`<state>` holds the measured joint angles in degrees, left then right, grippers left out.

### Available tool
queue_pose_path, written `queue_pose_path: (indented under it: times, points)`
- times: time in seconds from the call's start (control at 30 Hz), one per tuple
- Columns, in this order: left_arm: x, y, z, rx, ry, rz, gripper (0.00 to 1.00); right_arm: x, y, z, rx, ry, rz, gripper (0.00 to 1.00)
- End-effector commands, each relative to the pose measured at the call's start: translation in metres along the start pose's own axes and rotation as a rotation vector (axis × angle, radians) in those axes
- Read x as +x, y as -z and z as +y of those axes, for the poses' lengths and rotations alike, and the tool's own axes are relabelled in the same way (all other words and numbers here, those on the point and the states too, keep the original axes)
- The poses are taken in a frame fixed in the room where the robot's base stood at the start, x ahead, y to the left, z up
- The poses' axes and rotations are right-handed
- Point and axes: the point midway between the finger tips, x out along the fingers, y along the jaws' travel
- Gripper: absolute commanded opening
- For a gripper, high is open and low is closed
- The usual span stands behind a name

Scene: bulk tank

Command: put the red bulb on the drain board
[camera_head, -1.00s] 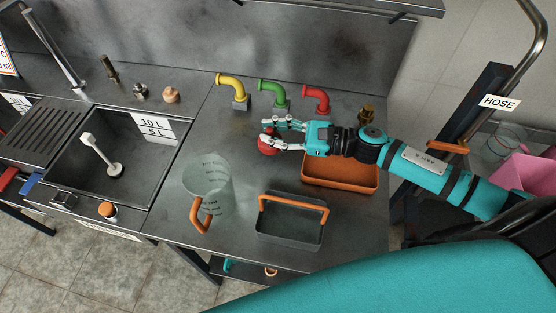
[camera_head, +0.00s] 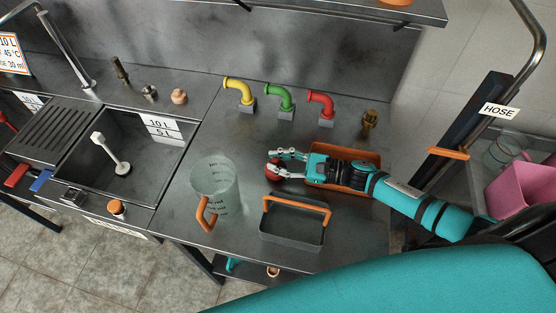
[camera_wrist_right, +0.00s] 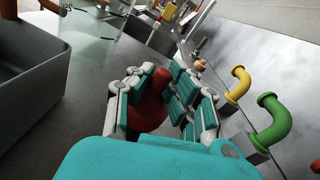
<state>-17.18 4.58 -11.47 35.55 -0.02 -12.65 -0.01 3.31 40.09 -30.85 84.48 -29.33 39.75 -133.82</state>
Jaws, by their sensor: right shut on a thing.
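My right gripper (camera_head: 277,163) is shut on the red bulb (camera_head: 271,174) and holds it over the counter, between the clear jug and the orange tray. In the right wrist view the bulb (camera_wrist_right: 148,108) shows dark red between the fingers (camera_wrist_right: 160,95), partly hidden by them. The drain board (camera_head: 50,132) is the dark ribbed panel at the left, beside the sink; its ribbed top is bare. My left gripper is not in view.
A clear jug (camera_head: 225,183) with an orange handle stands left of the gripper. A grey caddy (camera_head: 290,233) is in front, and an orange tray (camera_head: 372,160) lies under the arm. The sink (camera_head: 128,180) lies between counter and drain board. Yellow, green and red pipes (camera_head: 320,104) stand behind.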

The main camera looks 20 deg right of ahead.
Motion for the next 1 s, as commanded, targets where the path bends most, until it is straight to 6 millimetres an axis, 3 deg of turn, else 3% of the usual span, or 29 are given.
queue_pose_path:
  times: [0.13, 0.17, 0.33, 0.67, 0.77, 1.0]
  points:
    - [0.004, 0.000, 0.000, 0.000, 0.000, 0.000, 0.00, 0.000, 0.004, 0.001, 0.000, 0.000, 0.000, 0.00]
    - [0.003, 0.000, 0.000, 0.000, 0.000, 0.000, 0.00, 0.000, 0.002, 0.000, 0.000, 0.000, 0.001, 0.19]
    - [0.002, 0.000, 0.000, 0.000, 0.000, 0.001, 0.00, 0.000, 0.002, 0.000, 0.001, 0.000, 0.001, 0.39]
    - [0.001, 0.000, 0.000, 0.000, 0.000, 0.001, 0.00, -0.002, 0.000, 0.000, 0.000, 0.000, 0.002, 0.39]
    - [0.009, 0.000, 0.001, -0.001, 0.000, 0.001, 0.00, -0.016, 0.004, 0.001, 0.000, 0.000, 0.003, 0.39]
    - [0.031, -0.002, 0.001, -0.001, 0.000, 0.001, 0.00, -0.067, 0.006, 0.002, 0.002, -0.001, 0.006, 0.39]
